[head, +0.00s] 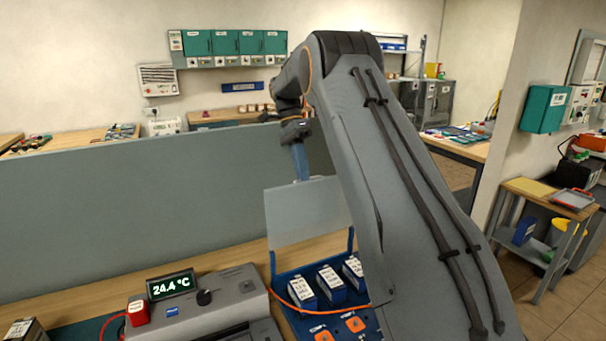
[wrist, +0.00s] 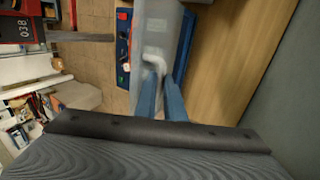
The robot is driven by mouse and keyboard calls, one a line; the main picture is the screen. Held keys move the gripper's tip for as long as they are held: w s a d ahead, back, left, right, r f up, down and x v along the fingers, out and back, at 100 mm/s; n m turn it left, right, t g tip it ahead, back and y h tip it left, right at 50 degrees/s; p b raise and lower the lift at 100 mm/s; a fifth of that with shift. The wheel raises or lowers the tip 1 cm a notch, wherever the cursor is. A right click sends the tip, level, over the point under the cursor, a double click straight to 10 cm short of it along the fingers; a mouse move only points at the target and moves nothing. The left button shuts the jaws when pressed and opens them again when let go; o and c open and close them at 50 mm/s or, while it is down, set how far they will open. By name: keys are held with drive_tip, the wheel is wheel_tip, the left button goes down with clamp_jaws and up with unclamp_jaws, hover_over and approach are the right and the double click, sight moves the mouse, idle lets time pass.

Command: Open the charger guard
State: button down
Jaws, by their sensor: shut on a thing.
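The charger guard (head: 308,218) is a clear, pale panel in the head view. In the wrist view my gripper (wrist: 160,98) is shut on a pale curved handle (wrist: 153,62) of the guard (wrist: 155,25). The guard's right edge is partly hidden behind my arm in the head view.
A grey partition (head: 130,195) stands behind the bench. An orange cable (head: 285,300) crosses the tray's front. Bare wooden bench (head: 215,262) shows behind.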

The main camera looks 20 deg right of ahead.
drive_tip(key=shift+f, duration=0.35)
drive_tip(key=c, duration=1.8)
unclamp_jaws()
drive_tip(key=shift+c, duration=0.2)
drive_tip(key=shift+r, duration=0.15)
drive_tip(key=p+v, duration=0.1)
drive_tip(key=v, duration=0.6)
drive_tip(key=shift+r+p, duration=0.25)
drive_tip(key=shift+p, duration=0.15)
